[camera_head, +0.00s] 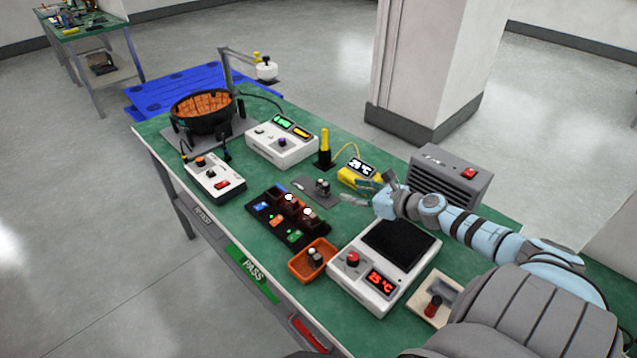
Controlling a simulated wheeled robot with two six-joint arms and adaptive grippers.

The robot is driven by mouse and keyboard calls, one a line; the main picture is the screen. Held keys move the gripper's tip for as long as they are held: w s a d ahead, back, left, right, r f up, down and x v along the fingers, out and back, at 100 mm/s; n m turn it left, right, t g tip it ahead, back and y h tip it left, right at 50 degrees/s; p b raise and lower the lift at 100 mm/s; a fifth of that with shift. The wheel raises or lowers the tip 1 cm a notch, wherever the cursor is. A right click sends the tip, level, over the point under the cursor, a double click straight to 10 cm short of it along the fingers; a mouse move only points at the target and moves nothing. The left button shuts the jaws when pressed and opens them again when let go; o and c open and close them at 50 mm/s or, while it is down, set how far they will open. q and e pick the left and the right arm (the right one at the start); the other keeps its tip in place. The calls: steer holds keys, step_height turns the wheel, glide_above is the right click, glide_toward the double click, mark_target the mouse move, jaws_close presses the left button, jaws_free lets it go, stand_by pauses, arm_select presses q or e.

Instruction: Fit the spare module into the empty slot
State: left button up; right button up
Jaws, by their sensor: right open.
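A black rack (264,222) with blue, orange and green labels stands mid-table. Two dark brown modules with white knobs, one module (290,203) behind the other module (307,217), sit in it. I cannot tell clearly which slot is empty. An orange tray (299,268) in front of the rack holds a small item with a pale knob (315,253), possibly the spare module. My right gripper (356,193) is open and empty, above the table right of the rack and apart from it. My left gripper is not in view.
A white hot-plate unit with a red 25 °C display (382,283) stands right of the tray. A yellow meter (350,176), a dark pad with a small part (322,187) and a grey vented box (455,178) are near my right gripper. White instruments (283,148) stand farther back.

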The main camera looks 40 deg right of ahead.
steer(key=b, duration=0.1)
glide_toward(324, 183)
steer(key=x, duration=0.3)
steer(key=shift+w+a+f, duration=0.1)
steer(key=shift+a+f, duration=0.05)
steer(key=shift+f, duration=0.2)
steer(key=shift+w+f+b, duration=0.1)
steer(key=shift+w+b, duration=0.25)
steer(key=b+x, duration=0.4)
steer(key=x, duration=0.1)
steer(key=shift+w, duration=0.15)
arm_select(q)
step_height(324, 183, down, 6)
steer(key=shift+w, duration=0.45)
arm_select(e)
steer(key=shift+r, duration=0.25)
jaws_close()
